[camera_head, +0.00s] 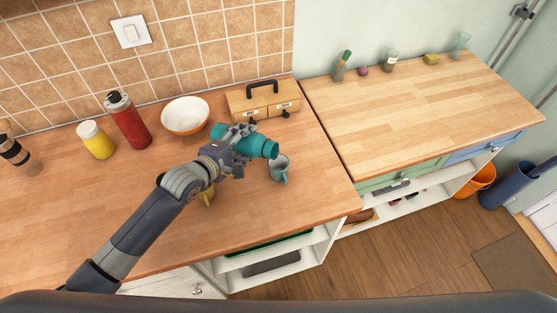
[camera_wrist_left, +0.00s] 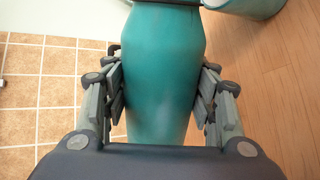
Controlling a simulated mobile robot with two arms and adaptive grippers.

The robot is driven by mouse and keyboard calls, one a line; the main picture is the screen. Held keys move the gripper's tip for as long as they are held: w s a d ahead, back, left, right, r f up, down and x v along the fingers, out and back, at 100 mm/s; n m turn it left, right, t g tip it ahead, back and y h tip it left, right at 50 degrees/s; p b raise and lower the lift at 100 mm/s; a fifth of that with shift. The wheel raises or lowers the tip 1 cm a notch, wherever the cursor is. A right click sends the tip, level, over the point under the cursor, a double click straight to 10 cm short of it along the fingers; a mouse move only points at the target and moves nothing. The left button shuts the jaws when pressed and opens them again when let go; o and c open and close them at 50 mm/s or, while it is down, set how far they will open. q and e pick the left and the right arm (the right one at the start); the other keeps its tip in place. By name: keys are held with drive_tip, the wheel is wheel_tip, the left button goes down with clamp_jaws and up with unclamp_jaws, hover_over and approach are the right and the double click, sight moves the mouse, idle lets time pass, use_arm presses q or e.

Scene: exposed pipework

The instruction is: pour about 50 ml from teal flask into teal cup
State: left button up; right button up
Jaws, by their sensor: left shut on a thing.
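The teal flask (camera_head: 259,146) is held by my left gripper (camera_head: 232,141), tilted close to lying on its side above the wooden counter. Its mouth end points right, toward the teal cup. In the left wrist view the fingers of my left gripper (camera_wrist_left: 162,95) press on both sides of the flask (camera_wrist_left: 165,60). The teal cup (camera_head: 280,170) stands upright on the counter, just below and right of the flask mouth; part of it shows in the left wrist view (camera_wrist_left: 250,8). I cannot see any liquid stream. My right gripper is not in view.
A wooden box with a black handle (camera_head: 263,101) stands behind the flask. A white and orange bowl (camera_head: 185,117), red bottle (camera_head: 128,122) and yellow jar (camera_head: 96,140) stand to the left. A small yellowish item (camera_head: 208,196) is partly hidden by my arm. The front counter is mostly clear.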

use_arm(q)
drive_tip(key=shift+d+r+m+y+p, duration=0.25)
drive_tip(key=shift+r+m+p, duration=0.4)
drive_tip(key=shift+p, duration=0.6)
idle(1.8)
drive_tip(key=shift+w+r, duration=0.1)
idle(0.4)
